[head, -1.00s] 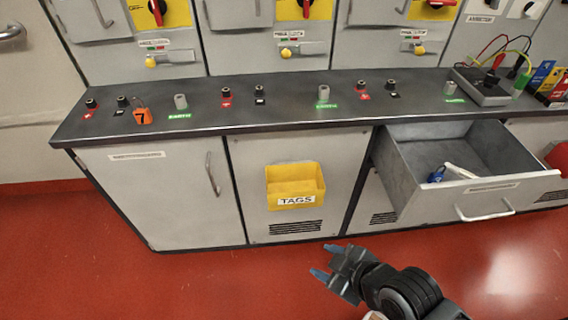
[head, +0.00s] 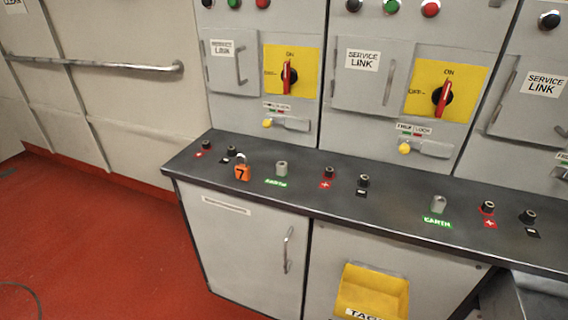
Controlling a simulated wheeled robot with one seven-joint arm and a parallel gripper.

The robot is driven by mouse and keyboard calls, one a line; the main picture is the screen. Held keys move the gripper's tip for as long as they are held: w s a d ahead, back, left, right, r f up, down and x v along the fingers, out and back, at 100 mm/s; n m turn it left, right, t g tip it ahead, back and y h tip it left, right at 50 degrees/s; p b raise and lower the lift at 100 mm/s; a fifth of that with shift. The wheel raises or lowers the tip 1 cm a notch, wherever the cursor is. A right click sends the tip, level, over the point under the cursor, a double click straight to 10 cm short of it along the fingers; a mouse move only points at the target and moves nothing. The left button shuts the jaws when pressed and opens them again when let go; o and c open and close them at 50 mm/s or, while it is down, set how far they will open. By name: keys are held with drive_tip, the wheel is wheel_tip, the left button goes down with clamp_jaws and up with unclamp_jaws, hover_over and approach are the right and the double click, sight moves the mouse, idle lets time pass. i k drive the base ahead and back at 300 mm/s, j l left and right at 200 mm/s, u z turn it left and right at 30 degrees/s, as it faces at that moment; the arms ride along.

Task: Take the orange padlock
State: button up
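The orange padlock (head: 242,172), marked with a black 7, is on the dark counter (head: 330,199) near its left end. It sits just in front of a black terminal post (head: 231,151), and its shackle shows as a small light loop above the body. I cannot tell whether the shackle is around anything. My gripper is out of view.
An earth post (head: 282,168) stands right of the padlock, with red and black terminals further right. Grey cabinets with yellow switch plates (head: 290,75) rise behind. A yellow tags bin (head: 372,290) hangs below the counter. Red floor (head: 90,240) is clear at left.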

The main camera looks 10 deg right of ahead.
sight(243, 172)
drive_tip(key=i+j+z, duration=0.15)
drive_tip(key=j+z, duration=0.2)
drive_tip(key=j, duration=0.15)
drive_tip(key=i+j+z, duration=0.1)
drive_tip(key=j+z, duration=0.3)
drive_tip(key=j, duration=0.1)
